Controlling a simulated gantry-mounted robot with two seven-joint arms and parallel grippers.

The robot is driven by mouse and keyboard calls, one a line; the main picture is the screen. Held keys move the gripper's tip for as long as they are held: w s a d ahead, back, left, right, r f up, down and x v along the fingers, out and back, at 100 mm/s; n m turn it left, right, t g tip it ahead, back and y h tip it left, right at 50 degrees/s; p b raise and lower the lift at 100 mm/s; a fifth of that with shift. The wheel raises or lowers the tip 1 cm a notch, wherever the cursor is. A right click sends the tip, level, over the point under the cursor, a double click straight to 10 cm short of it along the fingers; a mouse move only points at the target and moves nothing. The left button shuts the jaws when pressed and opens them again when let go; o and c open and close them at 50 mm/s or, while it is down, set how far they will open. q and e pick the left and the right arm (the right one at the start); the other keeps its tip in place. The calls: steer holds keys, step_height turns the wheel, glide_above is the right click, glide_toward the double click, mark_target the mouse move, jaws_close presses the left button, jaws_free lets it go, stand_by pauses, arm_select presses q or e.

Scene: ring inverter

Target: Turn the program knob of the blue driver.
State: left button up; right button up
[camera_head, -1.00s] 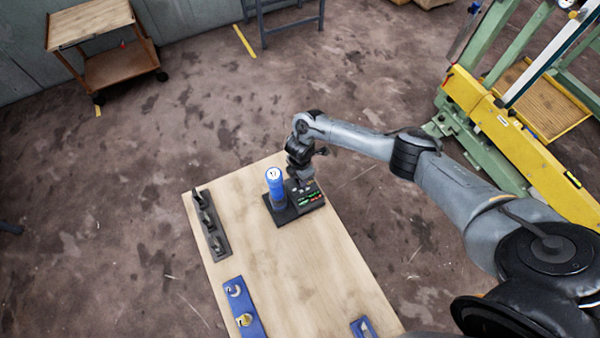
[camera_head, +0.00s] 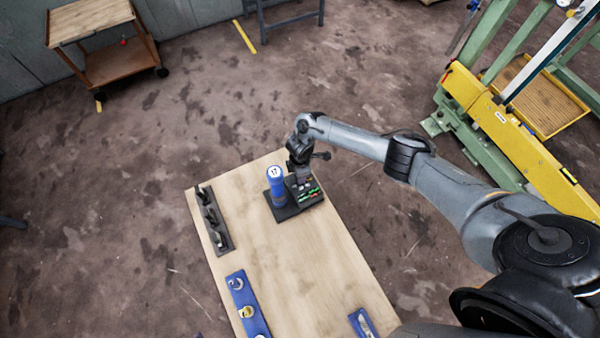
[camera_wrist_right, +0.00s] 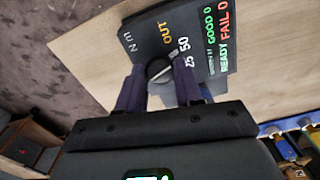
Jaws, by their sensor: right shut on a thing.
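The blue driver (camera_head: 276,188) is an upright blue cylinder with a white top, on a black base with a sloped display panel (camera_head: 308,192) at its right. In the right wrist view the panel (camera_wrist_right: 200,40) shows coloured text such as OUT, GOOD and FAIL. The round dark program knob (camera_wrist_right: 160,68) with a light pointer line sits at the panel's edge. My right gripper (camera_wrist_right: 160,82) is shut on the knob, one finger on each side; in the head view it (camera_head: 300,178) hides the knob. My left gripper is not in view.
The driver stands on a wooden table (camera_head: 290,260). A dark rack (camera_head: 214,222) stands on the table's left, with a blue tray of rings (camera_head: 247,306) in front and another blue tray (camera_head: 362,324) at the front right. The middle of the table is bare.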

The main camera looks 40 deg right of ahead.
steer(key=o, duration=1)
steer(key=shift+o, duration=0.2)
steer(key=shift+r, duration=0.55)
step_height(320, 180, up, 10)
steer(key=p, duration=0.1)
steer(key=shift+f, duration=0.15)
steer(key=shift+s, duration=0.1)
